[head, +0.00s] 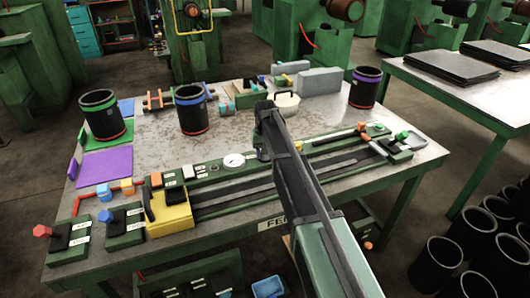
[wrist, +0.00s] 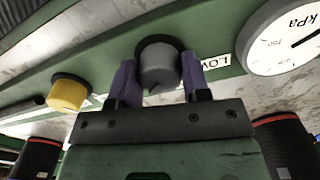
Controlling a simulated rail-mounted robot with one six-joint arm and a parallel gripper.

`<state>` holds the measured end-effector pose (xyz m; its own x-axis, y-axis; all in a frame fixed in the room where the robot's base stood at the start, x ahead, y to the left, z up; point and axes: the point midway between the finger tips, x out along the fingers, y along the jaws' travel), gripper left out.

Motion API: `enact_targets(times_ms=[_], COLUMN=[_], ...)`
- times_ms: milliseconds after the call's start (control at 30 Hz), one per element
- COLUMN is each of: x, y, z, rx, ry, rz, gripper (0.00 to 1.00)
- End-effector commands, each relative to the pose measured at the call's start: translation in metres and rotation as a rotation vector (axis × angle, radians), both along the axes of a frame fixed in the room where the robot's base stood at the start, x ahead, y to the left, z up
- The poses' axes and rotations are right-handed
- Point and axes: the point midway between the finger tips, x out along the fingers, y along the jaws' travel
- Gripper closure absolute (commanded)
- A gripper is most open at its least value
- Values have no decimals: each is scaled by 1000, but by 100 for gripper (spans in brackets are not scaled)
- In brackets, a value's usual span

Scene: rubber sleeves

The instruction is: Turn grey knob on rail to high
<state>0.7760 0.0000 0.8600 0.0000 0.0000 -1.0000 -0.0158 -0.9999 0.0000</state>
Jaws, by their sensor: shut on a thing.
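The grey knob (wrist: 158,66) sits in a dark round collar on the green rail (wrist: 215,72) in the wrist view. My gripper (wrist: 160,80) has one purple finger on each side of it and is shut on it. A white label reading LOW (wrist: 210,70) is partly visible between the knob and the gauge. I cannot make out a clear pointer direction on the knob. In the head view my gripper (head: 263,152) is down at the rail just right of the gauge, and my arm hides the knob there.
A white kPa gauge (head: 234,160) stands close beside my gripper. A yellow knob (wrist: 69,92) is on the other side. Black sleeves (head: 191,108) stand farther back on the table. A yellow block (head: 170,218) sits at the left end of the dark slide rails.

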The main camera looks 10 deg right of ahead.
Motion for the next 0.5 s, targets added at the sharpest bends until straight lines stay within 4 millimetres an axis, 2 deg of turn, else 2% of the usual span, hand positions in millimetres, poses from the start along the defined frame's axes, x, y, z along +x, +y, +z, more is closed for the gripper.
enact_targets(times_ms=[133,167,300,500], x=[0,0,0,0], y=[0,0,0,0], z=[0,0,0,0], rx=[0,0,0,0], ry=[0,0,0,0], rz=[-1,-1,0,0], gripper=[80,52,31,31])
